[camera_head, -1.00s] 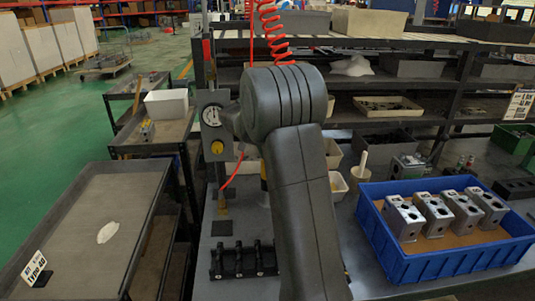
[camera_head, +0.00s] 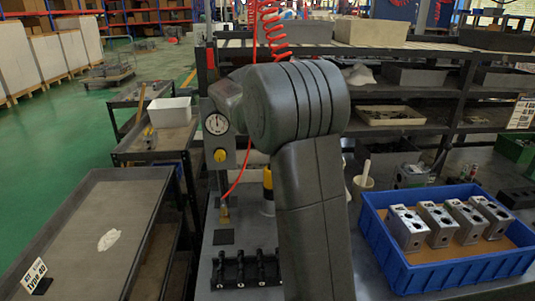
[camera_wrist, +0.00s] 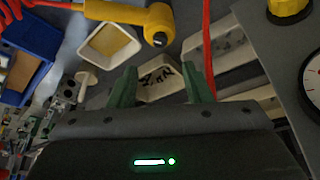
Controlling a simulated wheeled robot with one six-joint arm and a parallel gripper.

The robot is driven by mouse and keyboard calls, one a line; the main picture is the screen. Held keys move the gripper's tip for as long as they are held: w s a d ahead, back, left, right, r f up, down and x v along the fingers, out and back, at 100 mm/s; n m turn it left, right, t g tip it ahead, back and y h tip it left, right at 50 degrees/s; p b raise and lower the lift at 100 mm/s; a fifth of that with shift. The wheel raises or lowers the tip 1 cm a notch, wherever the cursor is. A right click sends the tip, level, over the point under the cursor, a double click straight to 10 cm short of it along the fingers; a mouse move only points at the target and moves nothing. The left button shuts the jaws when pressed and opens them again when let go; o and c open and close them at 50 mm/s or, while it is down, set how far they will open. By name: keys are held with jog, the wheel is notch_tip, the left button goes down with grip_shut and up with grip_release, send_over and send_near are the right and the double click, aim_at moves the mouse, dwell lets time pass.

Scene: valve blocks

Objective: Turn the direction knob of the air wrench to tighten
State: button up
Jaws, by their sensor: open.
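The air wrench (camera_wrist: 128,14) shows at the top of the wrist view, with a yellow body and a dark round opening or drive at its head. Part of it, yellow and dark, shows beside my arm in the head view (camera_head: 267,190). I cannot make out its direction knob. My gripper (camera_wrist: 159,70) has two green fingers, spread apart with nothing held between them. The wrench head appears beyond the fingertips, and I see no contact. In the head view my arm hides the gripper.
A gauge (camera_head: 216,124) and yellow knob (camera_head: 220,155) stand on a post left of my arm. A blue crate (camera_head: 450,273) holds several metal valve blocks. A black rack (camera_head: 246,269) sits on the bench. Pale bins (camera_wrist: 112,42) lie near the wrench. Red hose hangs nearby.

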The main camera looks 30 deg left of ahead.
jog(key=shift+v, duration=1.75)
jog(key=shift+w+f, duration=0.1)
jog(key=x, duration=1.3)
jog(key=shift+w+f+p, duration=0.1)
jog(key=shift+f+p, duration=0.2)
jog(key=shift+f, duration=0.1)
jog(key=shift+r, duration=0.1)
